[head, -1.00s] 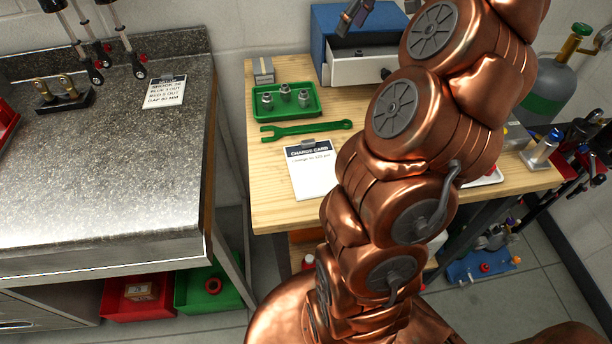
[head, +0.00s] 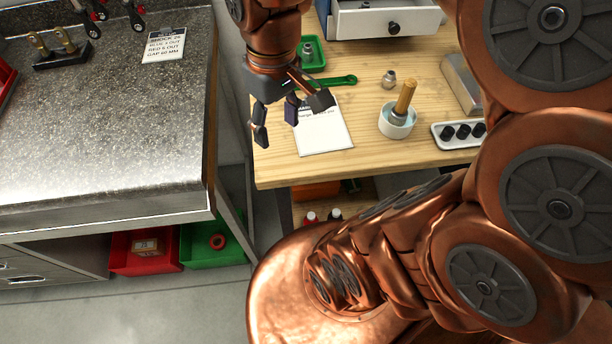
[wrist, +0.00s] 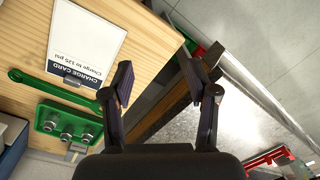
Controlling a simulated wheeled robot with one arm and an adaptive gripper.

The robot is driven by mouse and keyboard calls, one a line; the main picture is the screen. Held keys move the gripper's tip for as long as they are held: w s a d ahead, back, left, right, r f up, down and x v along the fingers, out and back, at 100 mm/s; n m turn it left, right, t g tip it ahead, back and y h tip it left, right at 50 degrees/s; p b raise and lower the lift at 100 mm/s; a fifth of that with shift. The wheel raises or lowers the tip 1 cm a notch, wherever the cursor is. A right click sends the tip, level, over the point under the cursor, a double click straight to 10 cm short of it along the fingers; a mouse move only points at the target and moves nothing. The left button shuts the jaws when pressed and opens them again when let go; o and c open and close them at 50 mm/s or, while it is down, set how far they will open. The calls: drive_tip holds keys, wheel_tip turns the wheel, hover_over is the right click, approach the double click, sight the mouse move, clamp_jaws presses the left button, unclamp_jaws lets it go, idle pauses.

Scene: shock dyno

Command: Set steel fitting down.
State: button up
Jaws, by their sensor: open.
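A steel fitting (head: 389,79) stands upright on the wooden bench (head: 300,174), behind a white pot. Another steel fitting (head: 307,54) stands in the green tray (head: 318,66), which my arm partly hides. In the wrist view the green tray (wrist: 52,108) shows several fittings (wrist: 67,136). My gripper (head: 289,115) is open above the left part of the bench, beside the charge card (head: 323,132). Its spread fingers (wrist: 158,76) hold nothing in the wrist view. No fitting is between them.
A green wrench (head: 335,81) lies behind the card. The white pot (head: 396,124) holds a wooden-handled tool. A white tray (head: 450,134) with black parts is to its right. A drawer (head: 388,20) is open at the back. A stone-topped counter (head: 100,120) stands left, across a gap.

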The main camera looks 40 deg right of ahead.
drive_tip(key=s+f+m, duration=0.1)
drive_tip(key=s+f, duration=0.1)
drive_tip(key=s, duration=0.3)
drive_tip(key=s+a+f+m+g, duration=0.1)
drive_tip(key=s+f, duration=0.2)
drive_tip(key=s, duration=0.1)
drive_tip(key=shift+s+f+h, duration=0.25)
drive_tip(key=shift+s+h, duration=0.1)
drive_tip(key=shift+h, duration=0.05)
drive_tip(key=shift+a, duration=0.1)
drive_tip(key=shift+r, duration=0.15)
